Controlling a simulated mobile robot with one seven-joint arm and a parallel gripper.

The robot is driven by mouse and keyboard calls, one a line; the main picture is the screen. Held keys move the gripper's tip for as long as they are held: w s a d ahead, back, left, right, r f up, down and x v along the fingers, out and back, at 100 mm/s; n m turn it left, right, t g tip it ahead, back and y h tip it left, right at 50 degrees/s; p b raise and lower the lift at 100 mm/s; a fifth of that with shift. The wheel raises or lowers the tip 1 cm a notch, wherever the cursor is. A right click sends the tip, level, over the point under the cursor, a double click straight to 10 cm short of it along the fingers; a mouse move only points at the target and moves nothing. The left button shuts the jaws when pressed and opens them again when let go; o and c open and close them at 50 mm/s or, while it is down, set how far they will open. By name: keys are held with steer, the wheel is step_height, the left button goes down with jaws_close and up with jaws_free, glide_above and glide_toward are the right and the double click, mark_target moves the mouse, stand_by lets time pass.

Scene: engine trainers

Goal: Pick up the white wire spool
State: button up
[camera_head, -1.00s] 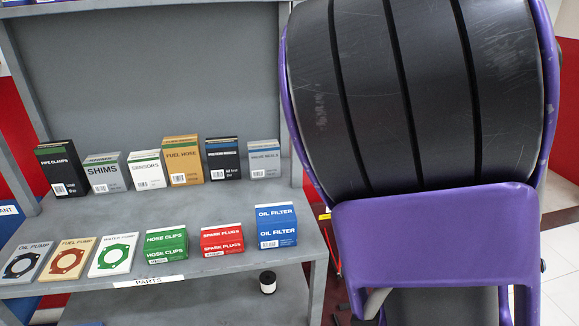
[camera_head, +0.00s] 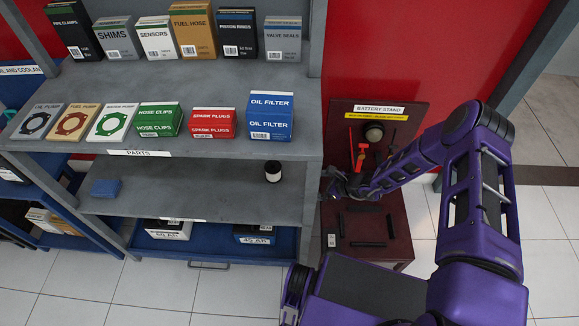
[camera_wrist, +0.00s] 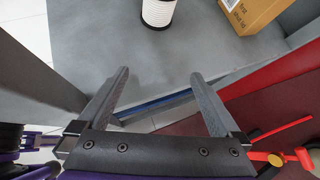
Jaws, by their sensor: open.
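The white wire spool (camera_head: 272,171) stands upright on the middle shelf (camera_head: 190,188), near its right end, in the head view. It has a dark top. In the wrist view the spool (camera_wrist: 158,12) shows at the top edge, its upper part cut off. My gripper (camera_wrist: 160,76) is open and empty, its two fingers pointing toward the spool from the shelf's edge. The spool lies beyond the fingertips, between their lines, and is not touched. In the head view my gripper (camera_head: 345,185) is small, just right of the shelf unit.
A tan cardboard box (camera_wrist: 250,12) lies right of the spool in the wrist view. A grey shelf post (camera_head: 309,180) stands close to my gripper. A battery stand (camera_head: 365,235) with red-handled tools is below my arm. A blue block (camera_head: 105,188) lies far left on the shelf.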

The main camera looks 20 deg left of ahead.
mark_target(277, 170)
steer(key=a+r+y, duration=0.1)
steer(key=a, duration=0.1)
steer(key=a+r+m, duration=0.1)
steer(key=a, duration=0.2)
steer(key=a+m+t+y, duration=0.1)
steer(key=a, duration=0.2)
steer(key=shift+s+a+r+y, duration=0.25)
steer(key=shift+r+y, duration=0.05)
steer(key=shift+r, duration=0.1)
steer(key=b+x, duration=0.1)
steer(key=x, duration=0.6)
steer(key=shift+w+a, duration=0.1)
steer(key=c, duration=1.4)
steer(key=shift+r, duration=0.1)
steer(key=shift+c, duration=0.8)
steer(key=shift+r, duration=0.1)
